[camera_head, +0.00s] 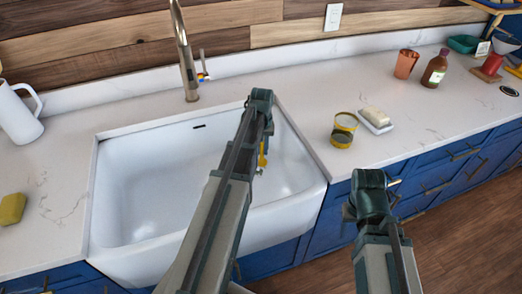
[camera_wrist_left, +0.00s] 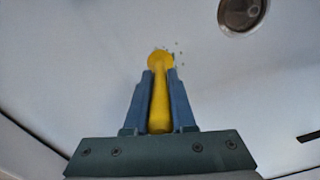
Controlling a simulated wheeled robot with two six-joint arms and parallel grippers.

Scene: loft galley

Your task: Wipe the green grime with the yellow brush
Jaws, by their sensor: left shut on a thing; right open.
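The yellow brush (camera_wrist_left: 160,95) is between the two blue fingers of my left gripper (camera_wrist_left: 160,85), which is shut on its handle. Its round head points at the white sink surface. Small dark green specks of grime (camera_wrist_left: 177,50) show beside and above the head; whether the head touches the surface I cannot tell. In the head view the brush (camera_head: 263,157) shows as a bit of yellow inside the sink, near its right wall, partly behind my left arm. My right gripper (camera_head: 372,208) is open at the counter's front edge, its fingers mostly hidden by its arm.
The white sink (camera_head: 135,185) has a drain (camera_wrist_left: 240,12) and a tall tap (camera_head: 186,55). A yellow sponge (camera_head: 12,208) and white pitcher (camera_head: 18,115) stand left. A tin (camera_head: 343,130), soap dish (camera_head: 377,126), copper cup (camera_head: 405,64) and brown bottle (camera_head: 434,70) stand right.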

